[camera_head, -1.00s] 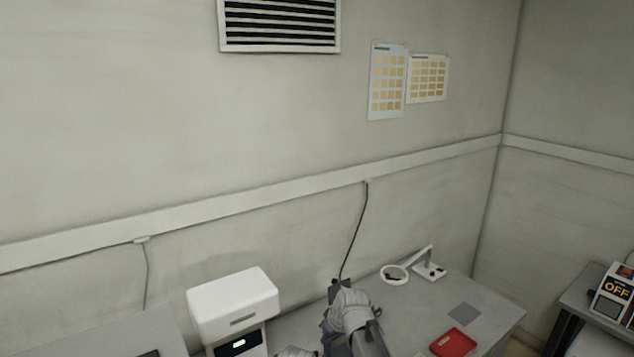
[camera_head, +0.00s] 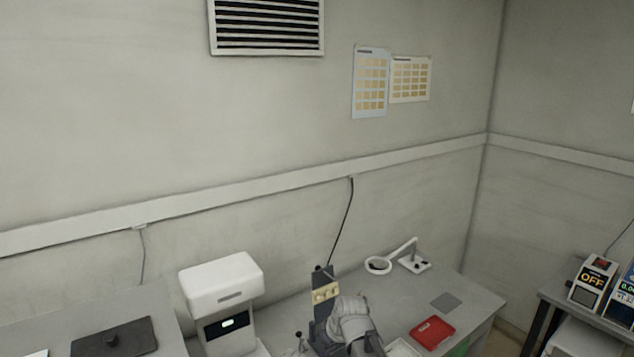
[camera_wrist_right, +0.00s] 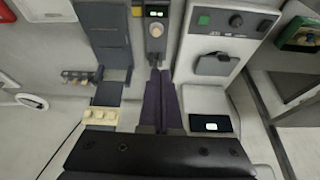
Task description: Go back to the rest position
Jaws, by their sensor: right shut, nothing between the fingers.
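My right gripper (camera_wrist_right: 160,82) shows in the right wrist view as two dark fingers pressed together with nothing between them. In the head view, my grey right arm comes up from the bottom edge, just right of a dark upright rack (camera_head: 319,274) that holds beige blanks (camera_head: 325,292). The rack also shows in the wrist view (camera_wrist_right: 108,92), with its beige blanks (camera_wrist_right: 99,116) left of the fingers and apart from them. The fingertips in the head view are hidden or hard to make out. My left gripper is not in view.
A white machine (camera_head: 221,281) stands left of the rack. A ring magnifier (camera_head: 378,265), a grey pad (camera_head: 446,302) and a red tray (camera_head: 432,332) are on the table to the right. A dark board (camera_head: 114,337) lies at lower left. A device marked OFF (camera_head: 591,283) stands far right.

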